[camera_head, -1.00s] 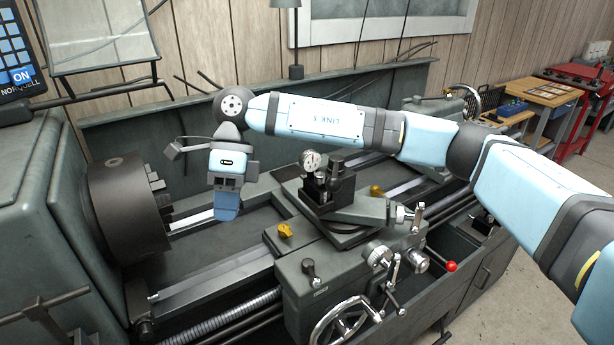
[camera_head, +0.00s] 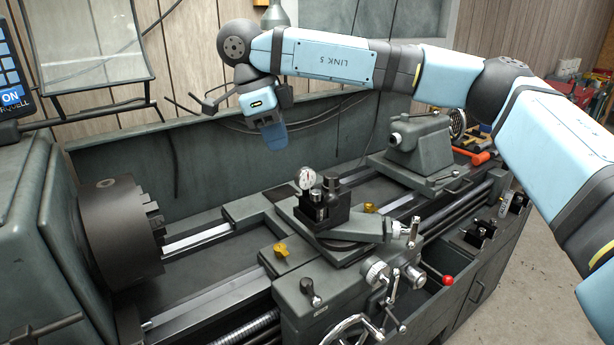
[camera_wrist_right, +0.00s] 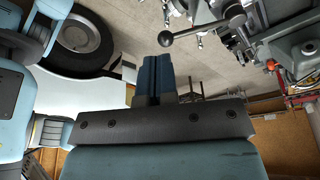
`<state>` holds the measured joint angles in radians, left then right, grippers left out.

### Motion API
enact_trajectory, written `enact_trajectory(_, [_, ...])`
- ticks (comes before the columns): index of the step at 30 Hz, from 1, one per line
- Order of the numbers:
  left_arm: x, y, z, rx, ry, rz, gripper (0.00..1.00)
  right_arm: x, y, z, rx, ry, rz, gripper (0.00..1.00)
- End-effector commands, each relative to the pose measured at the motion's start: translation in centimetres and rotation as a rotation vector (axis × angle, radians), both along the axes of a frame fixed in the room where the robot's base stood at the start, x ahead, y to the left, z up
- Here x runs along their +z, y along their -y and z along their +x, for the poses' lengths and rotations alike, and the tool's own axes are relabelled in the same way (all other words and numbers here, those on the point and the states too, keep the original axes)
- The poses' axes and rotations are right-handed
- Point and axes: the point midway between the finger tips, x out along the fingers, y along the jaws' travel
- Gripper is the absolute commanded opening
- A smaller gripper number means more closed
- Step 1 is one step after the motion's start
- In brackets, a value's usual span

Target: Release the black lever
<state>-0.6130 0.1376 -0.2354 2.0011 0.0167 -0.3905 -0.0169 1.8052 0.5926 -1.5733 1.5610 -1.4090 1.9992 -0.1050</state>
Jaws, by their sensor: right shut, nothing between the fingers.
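My right gripper (camera_head: 273,136) hangs in the air above the lathe bed, between the chuck and the tool post, touching nothing. Its blue fingers are together and empty, also in the right wrist view (camera_wrist_right: 157,78). A short black lever (camera_head: 311,290) with a rounded knob stands on the front of the carriage, well below the gripper. In the right wrist view a dark lever (camera_wrist_right: 200,29) with a ball end reaches out from a round hub, beyond the fingertips and apart from them. I cannot tell which lever the task means. My left gripper is not in view.
The chuck (camera_head: 116,232) is at left. The tool post (camera_head: 322,205) with a dial gauge rises mid-bed, and the tailstock (camera_head: 418,148) stands farther right. A red-knobbed lever (camera_head: 447,280) sticks out in front. The air around my gripper is clear.

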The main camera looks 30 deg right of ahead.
Motion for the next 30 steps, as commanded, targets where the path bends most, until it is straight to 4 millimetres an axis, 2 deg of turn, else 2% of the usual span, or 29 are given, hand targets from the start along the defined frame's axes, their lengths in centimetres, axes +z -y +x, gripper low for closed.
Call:
enact_trajectory(5, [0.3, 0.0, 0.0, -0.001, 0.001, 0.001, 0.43, -2.0, 0.6, -0.3, -0.001, -0.003, -0.001, 0.0])
enact_trajectory(16, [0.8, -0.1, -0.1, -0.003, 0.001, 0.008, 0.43, -9.3, 2.6, -1.4, -0.001, -0.003, -0.001, 0.0])
enact_trajectory(24, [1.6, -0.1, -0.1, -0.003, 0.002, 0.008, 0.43, -10.0, 5.6, -3.0, -0.001, 0.0, 0.001, 0.0])
enact_trajectory(30, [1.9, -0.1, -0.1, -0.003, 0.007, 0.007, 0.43, -10.2, 6.0, -3.3, 0.001, -0.001, 0.001, 0.0])
